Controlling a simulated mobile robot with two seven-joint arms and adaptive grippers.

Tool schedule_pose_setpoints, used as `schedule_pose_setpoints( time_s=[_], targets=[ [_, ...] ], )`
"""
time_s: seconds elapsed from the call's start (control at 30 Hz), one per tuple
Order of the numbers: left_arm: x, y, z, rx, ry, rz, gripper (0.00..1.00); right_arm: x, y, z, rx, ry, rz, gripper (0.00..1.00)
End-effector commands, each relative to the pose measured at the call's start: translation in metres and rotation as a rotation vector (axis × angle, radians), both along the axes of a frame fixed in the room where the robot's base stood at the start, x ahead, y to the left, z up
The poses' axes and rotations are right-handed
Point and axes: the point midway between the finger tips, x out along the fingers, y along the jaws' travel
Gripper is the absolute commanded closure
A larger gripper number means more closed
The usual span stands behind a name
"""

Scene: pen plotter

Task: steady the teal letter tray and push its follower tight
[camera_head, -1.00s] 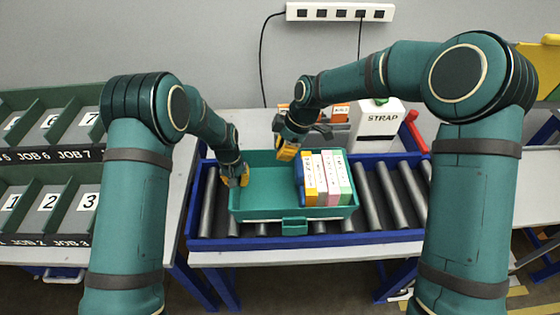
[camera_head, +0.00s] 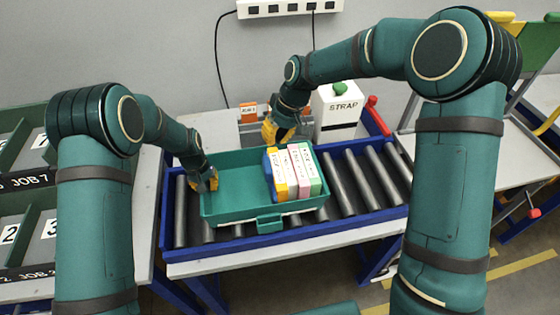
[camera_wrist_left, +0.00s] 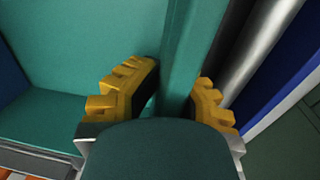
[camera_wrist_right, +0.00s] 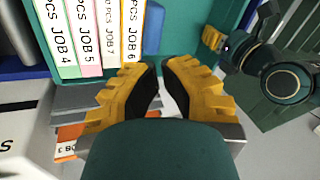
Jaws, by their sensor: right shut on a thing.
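The teal letter tray (camera_head: 228,215) sits on the roller conveyor. Several binders (camera_head: 297,172) stand upright at its right end, with the blue follower (camera_head: 269,174) against their left side; the left part of the tray is empty. My left gripper (camera_head: 207,183) is at the tray's left wall. In the left wrist view its open fingers (camera_wrist_left: 175,92) straddle that wall (camera_wrist_left: 190,50). My right gripper (camera_head: 272,137) is at the tray's back edge, near the follower. In the right wrist view its fingers (camera_wrist_right: 161,75) are nearly together at the teal edge; the pinched part is mostly hidden.
A white STRAP box (camera_head: 337,112) with a green knob stands behind the conveyor's blue frame (camera_head: 380,218). An orange job holder (camera_head: 248,112) is at the back. Bare rollers (camera_head: 372,180) lie right of the tray. Numbered job bins (camera_head: 25,215) are at the left.

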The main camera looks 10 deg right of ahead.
Motion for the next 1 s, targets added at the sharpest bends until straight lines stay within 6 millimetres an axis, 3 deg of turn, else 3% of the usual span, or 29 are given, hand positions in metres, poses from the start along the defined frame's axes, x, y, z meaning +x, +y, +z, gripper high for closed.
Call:
schedule_pose_setpoints(
  time_s=[0.7,1.0],
  targets=[
    [0.0,0.0,0.0,0.0,-0.001,0.0,1.0,-0.006,-0.073,0.0,0.016,0.535,-1.432,1.0],
    [0.0,0.0,0.0,0.0,-0.001,0.0,1.0,-0.008,-0.088,0.001,0.02,0.66,-1.751,1.0]
  ],
)
